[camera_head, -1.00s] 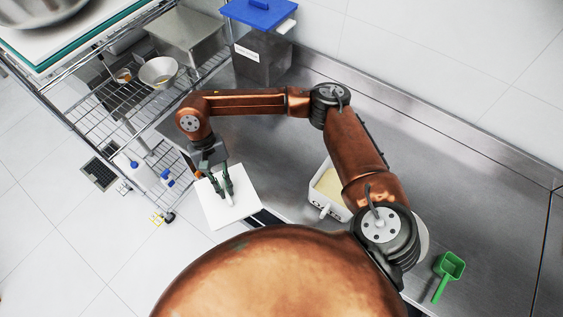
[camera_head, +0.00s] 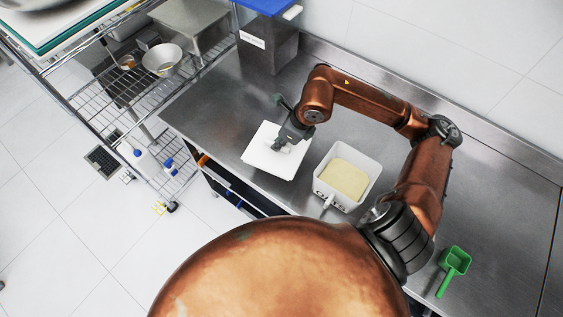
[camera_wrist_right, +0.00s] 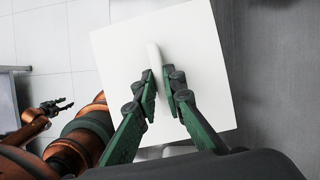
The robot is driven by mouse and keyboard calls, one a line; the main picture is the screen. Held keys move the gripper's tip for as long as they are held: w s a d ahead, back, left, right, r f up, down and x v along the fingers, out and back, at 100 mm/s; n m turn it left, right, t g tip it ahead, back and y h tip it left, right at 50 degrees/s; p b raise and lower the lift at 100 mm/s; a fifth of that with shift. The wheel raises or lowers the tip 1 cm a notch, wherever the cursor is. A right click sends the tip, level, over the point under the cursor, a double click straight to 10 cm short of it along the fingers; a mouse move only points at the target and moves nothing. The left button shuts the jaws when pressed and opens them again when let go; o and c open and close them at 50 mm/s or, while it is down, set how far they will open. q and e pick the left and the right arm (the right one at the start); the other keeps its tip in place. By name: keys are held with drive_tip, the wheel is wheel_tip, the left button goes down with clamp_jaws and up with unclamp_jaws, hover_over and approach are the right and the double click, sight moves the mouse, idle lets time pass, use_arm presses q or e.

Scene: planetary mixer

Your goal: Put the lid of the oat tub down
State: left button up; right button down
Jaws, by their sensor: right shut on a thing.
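The oat tub's lid is a flat white square plate (camera_head: 262,160) with a bar handle on top. My right gripper (camera_head: 283,145) is shut on that handle. In the right wrist view the white handle (camera_wrist_right: 153,58) runs between the green-and-black fingers (camera_wrist_right: 161,95), with the lid spread out beyond them. The lid shows over the front part of the steel counter, left of the tub; I cannot tell whether it touches the counter. The oat tub (camera_head: 324,190) is white, open and holds pale oats. My left gripper (camera_wrist_right: 60,107) shows small in the right wrist view, open and empty.
A green scoop (camera_head: 455,262) lies on the counter (camera_head: 480,205) at the right. A dark bin with a blue lid (camera_head: 268,50) stands at the back. A wire rack (camera_head: 100,88) with a bowl (camera_head: 161,59) is at the left. Counter behind the white lid is clear.

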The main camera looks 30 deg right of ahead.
sight(284, 151)
drive_tip(key=shift+s+d+r+m+h, duration=0.1)
drive_tip(key=shift+d+r+m+h, duration=0.1)
drive_tip(key=shift+d+m, duration=0.2)
drive_tip(key=shift+s+d+r+m+h, duration=0.1)
drive_tip(key=shift+d+m+h, duration=0.15)
drive_tip(key=shift+m, duration=0.25)
drive_tip(key=shift+d+f, duration=0.2)
drive_tip(key=shift+f, duration=0.2)
wheel_tip(284, 151, down, 4)
drive_tip(key=shift+f, duration=0.85)
wheel_tip(284, 151, down, 4)
drive_tip(key=shift+r, duration=0.2)
use_arm(q)
drive_tip(key=shift+s, duration=0.65)
drive_tip(key=shift+f, duration=0.1)
